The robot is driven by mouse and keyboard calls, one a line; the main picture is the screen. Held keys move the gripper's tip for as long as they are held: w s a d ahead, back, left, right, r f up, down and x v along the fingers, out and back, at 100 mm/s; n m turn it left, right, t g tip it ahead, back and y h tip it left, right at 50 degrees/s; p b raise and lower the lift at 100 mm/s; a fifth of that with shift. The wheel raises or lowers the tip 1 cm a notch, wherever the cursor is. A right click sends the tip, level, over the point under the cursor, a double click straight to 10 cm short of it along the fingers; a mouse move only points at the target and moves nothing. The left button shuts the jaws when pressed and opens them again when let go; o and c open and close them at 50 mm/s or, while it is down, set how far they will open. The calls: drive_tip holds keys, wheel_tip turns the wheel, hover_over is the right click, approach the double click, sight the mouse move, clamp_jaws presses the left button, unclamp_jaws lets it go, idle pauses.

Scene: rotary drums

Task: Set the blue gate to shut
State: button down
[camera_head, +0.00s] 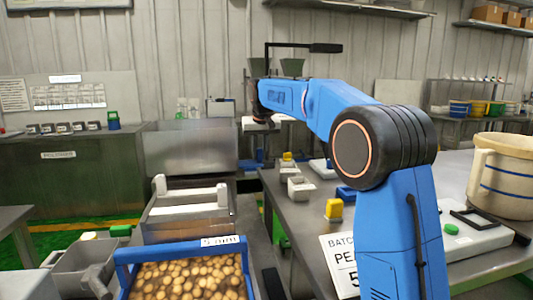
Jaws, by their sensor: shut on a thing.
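My blue arm reaches from the right toward the back middle. My gripper (260,121) is at its far end, small and partly hidden by my dark wrist. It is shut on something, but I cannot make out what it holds. A black lever with a thick horizontal handle (325,48) stands up just behind and above the wrist. Whether it touches my gripper cannot be told. No gate can be clearly picked out in blue, and the area behind my arm is hidden.
A blue-framed bin of round tan produce (190,279) is in the front. The grey table (300,225) on the right bears a yellow-topped block (334,209), a white scale-like device (465,238) and a cream bucket (505,174). A green cabinet (75,180) stands at left.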

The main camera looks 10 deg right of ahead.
drive_tip(key=c, duration=1.6)
unclamp_jaws()
drive_tip(key=shift+a, duration=0.3)
drive_tip(key=shift+c, duration=0.2)
drive_tip(key=shift+r, duration=0.1)
drive_tip(key=v, duration=1.7)
drive_tip(key=shift+s, duration=0.25)
